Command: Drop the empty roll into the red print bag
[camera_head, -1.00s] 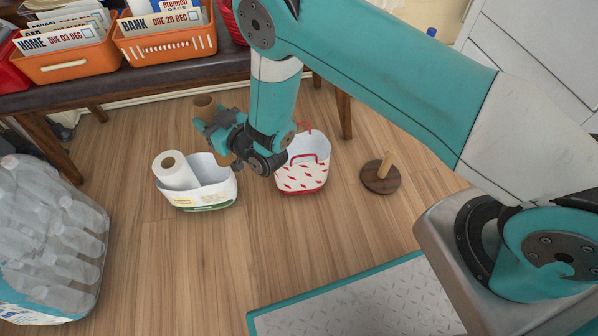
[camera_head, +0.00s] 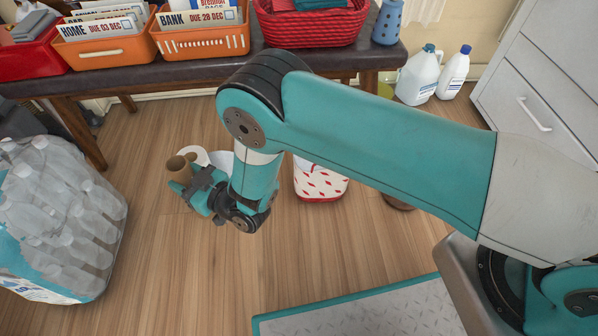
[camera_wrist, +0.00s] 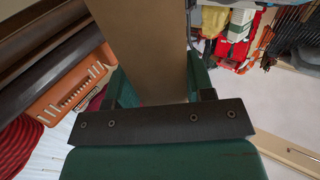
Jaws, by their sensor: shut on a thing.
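The empty roll (camera_head: 177,168) is a brown cardboard tube, held upright above the floor at the left of my arm in the head view. My gripper (camera_head: 190,186) is shut on it. In the wrist view the roll (camera_wrist: 147,40) stands between the two teal fingers (camera_wrist: 155,90). The red print bag (camera_head: 321,186), white with red marks and a red base, stands on the floor to the right of my gripper.
A white paper roll (camera_head: 201,155) and part of a white container (camera_head: 222,162) show behind my gripper. A wrapped bottle pack (camera_head: 60,220) stands at left. A bench (camera_head: 200,66) with baskets runs along the back. A round wooden base (camera_head: 397,202) is mostly hidden by my arm.

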